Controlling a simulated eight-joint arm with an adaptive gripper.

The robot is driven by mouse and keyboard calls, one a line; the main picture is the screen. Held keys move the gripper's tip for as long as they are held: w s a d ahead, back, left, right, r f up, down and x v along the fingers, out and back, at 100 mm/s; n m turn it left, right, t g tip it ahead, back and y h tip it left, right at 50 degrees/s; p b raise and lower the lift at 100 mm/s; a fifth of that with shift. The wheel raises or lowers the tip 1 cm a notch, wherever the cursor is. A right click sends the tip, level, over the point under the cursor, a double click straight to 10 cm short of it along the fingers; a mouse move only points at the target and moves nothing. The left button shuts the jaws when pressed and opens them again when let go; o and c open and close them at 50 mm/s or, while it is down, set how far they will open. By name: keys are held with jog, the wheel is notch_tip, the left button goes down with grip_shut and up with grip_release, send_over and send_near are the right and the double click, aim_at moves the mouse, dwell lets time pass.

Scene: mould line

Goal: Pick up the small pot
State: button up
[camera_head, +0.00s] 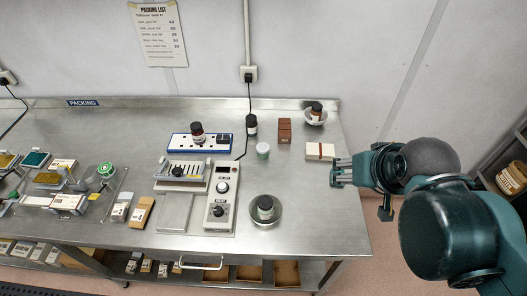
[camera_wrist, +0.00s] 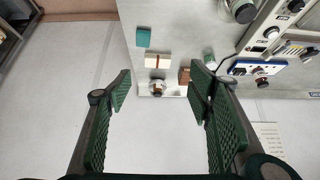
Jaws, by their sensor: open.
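A small pale pot (camera_head: 263,151) with a greenish-white top stands upright on the steel bench, right of the blue board. It seems to be the small pot; it also shows in the wrist view (camera_wrist: 208,57), partly behind the right finger. My gripper (camera_head: 336,171) is open and empty at the bench's right end, to the right of the pot and apart from it. In the wrist view its fingers (camera_wrist: 160,88) are spread wide, with a bowl and bottle seen beyond the gap.
A cream block with a red band (camera_head: 320,151) lies between gripper and pot. Near it stand a brown box (camera_head: 284,130), a dark bottle (camera_head: 251,125) and a bowl (camera_head: 316,118) holding a bottle. A jar (camera_head: 265,207) sits on a round metal dish (camera_head: 277,218). A teal block (camera_wrist: 143,37) shows too.

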jog(key=shift+w, duration=0.15)
dwell(0.7)
jog(key=m+g+h+b, duration=0.3)
jog(key=m+g+b, duration=0.1)
jog(key=m, duration=0.6)
send_over(258, 150)
notch_tip(258, 150, down, 24)
jog(key=shift+d, duration=0.1)
jog(key=shift+f, duration=0.25)
